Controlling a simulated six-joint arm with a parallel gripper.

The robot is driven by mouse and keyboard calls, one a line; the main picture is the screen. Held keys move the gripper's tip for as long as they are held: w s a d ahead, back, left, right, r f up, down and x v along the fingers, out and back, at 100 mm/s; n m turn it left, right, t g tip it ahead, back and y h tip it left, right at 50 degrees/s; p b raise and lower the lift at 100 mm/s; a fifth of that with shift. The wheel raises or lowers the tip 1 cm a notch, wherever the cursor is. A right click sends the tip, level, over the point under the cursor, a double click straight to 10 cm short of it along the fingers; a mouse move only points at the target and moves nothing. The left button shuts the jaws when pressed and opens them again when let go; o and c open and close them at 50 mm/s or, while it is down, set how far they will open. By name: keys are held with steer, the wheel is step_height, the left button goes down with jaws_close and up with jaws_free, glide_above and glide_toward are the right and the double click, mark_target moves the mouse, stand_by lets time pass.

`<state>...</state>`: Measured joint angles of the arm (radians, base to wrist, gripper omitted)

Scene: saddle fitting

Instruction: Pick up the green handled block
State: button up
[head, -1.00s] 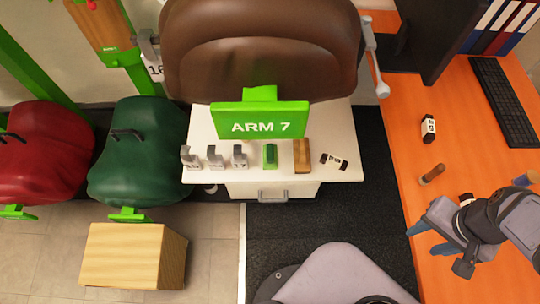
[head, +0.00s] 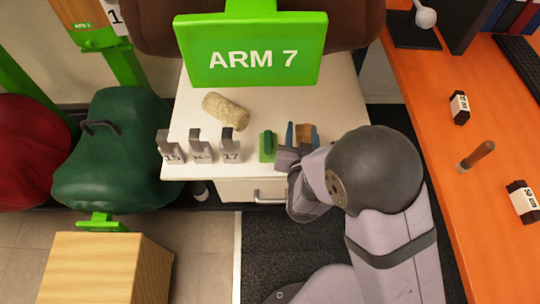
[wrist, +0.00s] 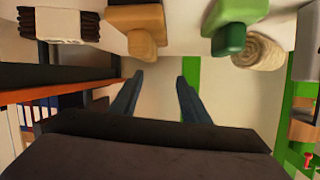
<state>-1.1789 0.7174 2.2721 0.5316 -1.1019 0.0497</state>
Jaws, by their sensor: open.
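The green handled block (head: 268,147) stands on the white cabinet top, just left of my gripper (head: 301,133) in the head view. In the wrist view the green block (wrist: 238,14) is at the upper right, its handle toward the camera. My gripper (wrist: 158,92) is open, its two blue fingers apart with nothing between them. The green block is outside the fingers. A tan wooden handled block (head: 306,130) is partly hidden behind my fingers in the head view; in the wrist view it (wrist: 137,18) shows at the upper left.
Several grey numbered gauges, one marked 17 (head: 231,147), stand left of the green block. A cork-like roll (head: 225,110) lies behind them, below the green ARM 7 sign (head: 252,52). The orange desk (head: 440,125) is at right.

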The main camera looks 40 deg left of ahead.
mark_target(268, 141)
steer(key=s+a+f+y+b, duration=0.1)
steer(key=s, duration=0.1)
steer(key=s+a+f+n+y+b, duration=0.1)
steer(key=s, duration=0.2)
steer(key=s+a+f+n+t+y+b, duration=0.1)
steer(key=s+a, duration=0.1)
steer(key=s, duration=0.1)
steer(key=shift+f, duration=0.4)
steer(key=shift+n+t+y, duration=0.4)
steer(key=s, duration=0.1)
steer(key=s+d+f+b, duration=0.1)
steer(key=s+f+b, duration=0.1)
steer(key=shift+d+f, duration=0.1)
steer(key=shift+d, duration=0.15)
steer(key=shift+x, duration=3.65)
steer(key=shift+w+d+f, duration=0.1)
steer(key=shift+d, duration=0.05)
steer(key=shift+c, duration=0.3)
jaws_close()
